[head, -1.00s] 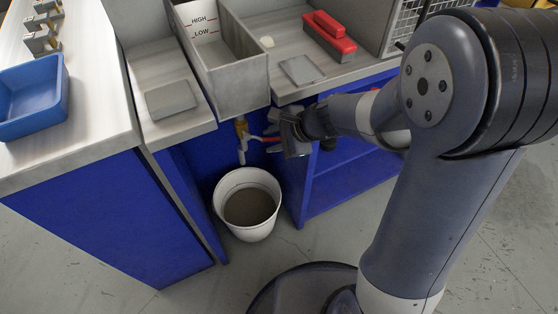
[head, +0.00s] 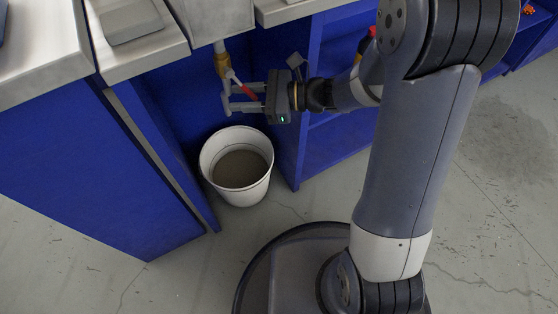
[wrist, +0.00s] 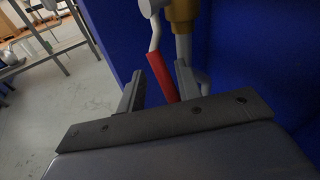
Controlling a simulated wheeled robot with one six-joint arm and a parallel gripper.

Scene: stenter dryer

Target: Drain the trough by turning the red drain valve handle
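The red drain valve handle (head: 246,92) slants down from the brass drain valve (head: 221,62) beneath the trough (head: 212,22). Only the lower part of the trough shows. My gripper (head: 228,97) reaches in from the right at the handle, its fingers pointing left. In the wrist view the red handle (wrist: 162,77) lies between the two fingers of my gripper (wrist: 158,86), closer to the right finger. The fingers are apart. I cannot tell whether the right finger touches the handle. The brass valve body (wrist: 183,12) is just beyond.
A white bucket (head: 207,164) with murky grey-brown liquid stands on the floor below the valve. Blue cabinet panels (head: 85,165) stand left, and an open blue shelf (head: 325,150) is right, behind my arm. The floor in front is clear.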

